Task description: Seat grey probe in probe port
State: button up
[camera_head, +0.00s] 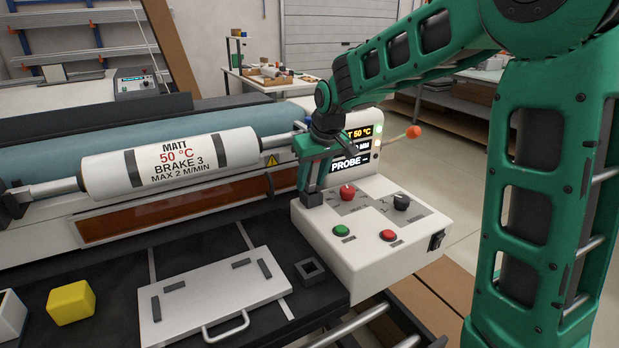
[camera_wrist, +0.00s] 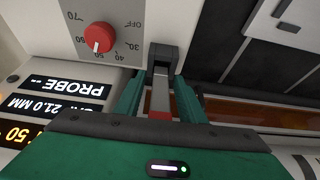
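My gripper (camera_head: 312,186) points down at the left edge of the white control box (camera_head: 385,262).
The box top carries a red knob (camera_head: 347,192), a black knob (camera_head: 401,201), a green button (camera_head: 341,230) and a red button (camera_head: 388,235). An empty dark square holder (camera_head: 310,271), a white plate (camera_head: 215,297) and a yellow block (camera_head: 71,302) lie on the black table. A labelled roller (camera_head: 170,163) is behind.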

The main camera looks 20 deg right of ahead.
jog(key=shift+r, duration=0.3)
